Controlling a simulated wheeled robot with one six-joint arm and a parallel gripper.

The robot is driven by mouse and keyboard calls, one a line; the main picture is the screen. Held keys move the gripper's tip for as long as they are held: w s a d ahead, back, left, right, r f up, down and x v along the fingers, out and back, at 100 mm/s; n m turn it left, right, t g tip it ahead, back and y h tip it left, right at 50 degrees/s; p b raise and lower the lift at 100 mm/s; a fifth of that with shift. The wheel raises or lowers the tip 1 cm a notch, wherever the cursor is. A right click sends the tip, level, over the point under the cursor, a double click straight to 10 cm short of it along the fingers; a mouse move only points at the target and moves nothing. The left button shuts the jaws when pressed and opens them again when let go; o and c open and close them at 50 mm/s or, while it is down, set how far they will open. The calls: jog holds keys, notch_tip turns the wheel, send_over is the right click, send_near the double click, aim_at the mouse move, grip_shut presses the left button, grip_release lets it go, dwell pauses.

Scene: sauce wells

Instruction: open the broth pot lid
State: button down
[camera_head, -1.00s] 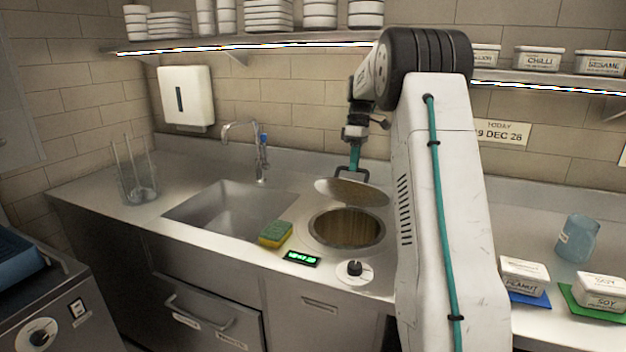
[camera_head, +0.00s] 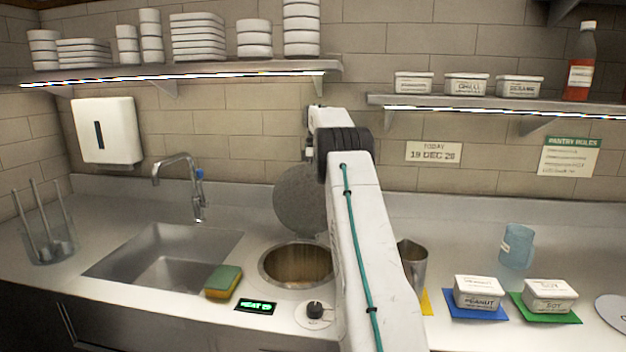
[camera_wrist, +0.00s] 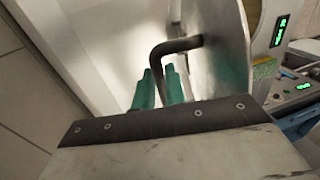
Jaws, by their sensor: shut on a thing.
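The broth pot (camera_head: 297,266) is a round well set into the steel counter, and its mouth is uncovered. Its round grey lid (camera_head: 301,198) stands steeply tilted at the back of the well. In the wrist view the lid (camera_wrist: 215,62) shows nearly edge-on, with a dark bent handle (camera_wrist: 160,62). My gripper (camera_wrist: 163,85) has teal fingers at that handle and is shut on it. In the head view my arm hides the gripper and the lid's right side.
A sink (camera_head: 165,258) and a yellow-green sponge (camera_head: 223,281) lie left of the pot. A display (camera_head: 256,307) and a knob (camera_head: 315,310) sit in front. A metal jug (camera_head: 412,262) stands right, partly behind my arm. Shelves (camera_head: 190,72) run above.

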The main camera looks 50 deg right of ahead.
jog(key=shift+w+d+f, duration=0.3)
jog(key=shift+w+d, duration=0.15)
jog(key=shift+w, duration=0.25)
jog(key=shift+f, duration=0.1)
jog(key=c, duration=1.5)
grip_release()
jog(key=shift+w+d+f, duration=0.15)
jog(key=shift+f, duration=0.05)
jog(key=shift+o, duration=0.2)
jog(key=shift+r, duration=0.2)
